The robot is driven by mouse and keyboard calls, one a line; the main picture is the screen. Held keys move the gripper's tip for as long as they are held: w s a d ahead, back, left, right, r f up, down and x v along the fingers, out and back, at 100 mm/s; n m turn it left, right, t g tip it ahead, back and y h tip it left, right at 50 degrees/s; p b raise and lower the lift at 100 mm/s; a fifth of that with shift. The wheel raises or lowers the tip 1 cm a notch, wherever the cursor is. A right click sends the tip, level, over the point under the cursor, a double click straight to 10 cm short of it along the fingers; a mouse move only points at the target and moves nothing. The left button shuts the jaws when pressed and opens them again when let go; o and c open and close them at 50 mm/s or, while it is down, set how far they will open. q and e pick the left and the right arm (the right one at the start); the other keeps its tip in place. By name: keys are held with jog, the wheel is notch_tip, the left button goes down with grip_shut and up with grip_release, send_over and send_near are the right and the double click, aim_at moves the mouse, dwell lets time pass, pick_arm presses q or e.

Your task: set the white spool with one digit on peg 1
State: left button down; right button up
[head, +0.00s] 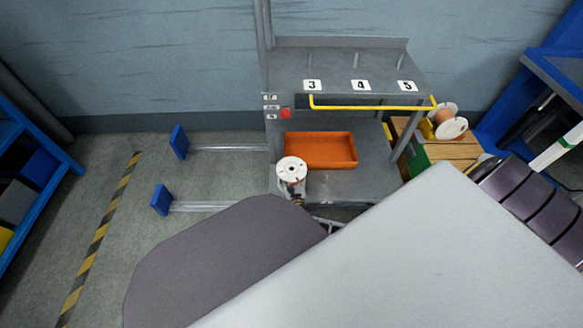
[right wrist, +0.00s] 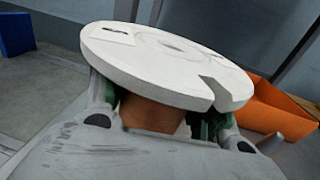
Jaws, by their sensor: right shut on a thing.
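A white spool (head: 291,168) shows its round flange with a dark centre hole in the head view, in front of the orange bin. In the right wrist view the same spool (right wrist: 165,62) fills the middle, tilted, with a small label on its flange, a notch in its rim and brown winding below. The label's digits are too unclear to read. My right gripper (right wrist: 160,118) is shut on the spool, with fingers on both sides of the winding. Two rods with blue end plates (head: 179,142) stick out left from the rack. No peg is readable as 1. My left gripper is out of view.
The grey rack (head: 340,70) has upright pegs behind labels 3, 4 and 5 and a yellow bar (head: 370,107). An orange bin (head: 322,150) sits on its lower shelf. Another spool (head: 447,122) is at right by wooden boards.

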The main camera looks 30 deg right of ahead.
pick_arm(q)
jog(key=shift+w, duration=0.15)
pick_arm(e)
jog(key=o, duration=1.3)
jog(key=shift+f, duration=0.1)
jog(key=shift+o, duration=1.1)
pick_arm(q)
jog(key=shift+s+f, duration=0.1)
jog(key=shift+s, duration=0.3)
pick_arm(e)
jog(key=shift+s, duration=0.1)
jog(key=shift+s+a, duration=0.15)
jog(key=shift+s, duration=0.25)
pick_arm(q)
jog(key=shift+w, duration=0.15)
pick_arm(e)
jog(key=shift+v, duration=3.25)
jog(key=shift+s, duration=0.1)
